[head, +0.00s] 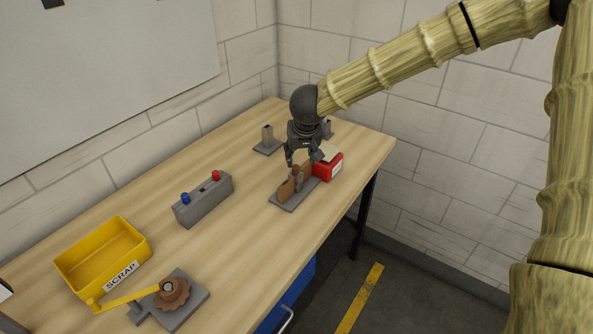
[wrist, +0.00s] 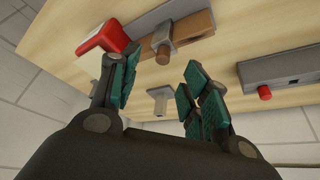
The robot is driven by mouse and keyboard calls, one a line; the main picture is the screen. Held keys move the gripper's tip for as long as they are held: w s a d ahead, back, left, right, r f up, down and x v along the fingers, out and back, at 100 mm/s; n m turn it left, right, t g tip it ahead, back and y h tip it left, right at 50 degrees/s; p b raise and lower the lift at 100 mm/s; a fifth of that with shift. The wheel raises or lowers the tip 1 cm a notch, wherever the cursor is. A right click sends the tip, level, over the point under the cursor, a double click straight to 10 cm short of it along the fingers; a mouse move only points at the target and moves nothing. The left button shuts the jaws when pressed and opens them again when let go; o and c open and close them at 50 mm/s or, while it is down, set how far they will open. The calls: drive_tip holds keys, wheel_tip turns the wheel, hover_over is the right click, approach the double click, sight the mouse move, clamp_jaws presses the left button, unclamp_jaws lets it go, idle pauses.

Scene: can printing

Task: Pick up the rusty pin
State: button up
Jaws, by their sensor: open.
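The rusty brown pin (head: 296,170) appears to stand upright in a grey holder on a fixture with a brown block and grey base plate (head: 290,204). In the wrist view, the pin's brown round end (wrist: 162,57) pokes out of the grey holder (wrist: 163,36). My gripper (head: 303,160) is over this fixture, pointing down, its fingers apart and empty. In the wrist view, the gripper's fingertips (wrist: 162,62) frame the pin's end, with the pin beyond them. I cannot tell the exact gap in depth.
A red box (head: 328,168) sits close beside the fixture, near a finger. Grey posts on plates (head: 267,141) stand behind. A grey box with blue and red buttons (head: 204,200), a yellow SCRAP bin (head: 82,274) and a crank gear (head: 172,294) lie left. The table's front edge is near.

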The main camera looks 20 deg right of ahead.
sight(296, 166)
drive_tip(key=w+f, duration=0.1)
drive_tip(key=f, duration=0.1)
drive_tip(key=shift+w+a+f, duration=0.3)
drive_tip(key=shift+w+a, duration=0.05)
drive_tip(key=shift+w, duration=0.05)
drive_tip(key=shift+s+d, duration=0.1)
drive_tip(key=shift+d, duration=0.05)
drive_tip(key=x, duration=0.1)
drive_tip(key=p+x, duration=0.1)
drive_tip(key=x, duration=0.1)
drive_tip(key=shift+w, duration=0.35)
drive_tip(key=shift+w+f+p, duration=0.15)
drive_tip(key=shift+f+p, duration=0.2)
drive_tip(key=shift+f, duration=0.25)
drive_tip(key=shift+w+f, duration=0.2)
drive_tip(key=shift+f, duration=0.05)
clamp_jaws()
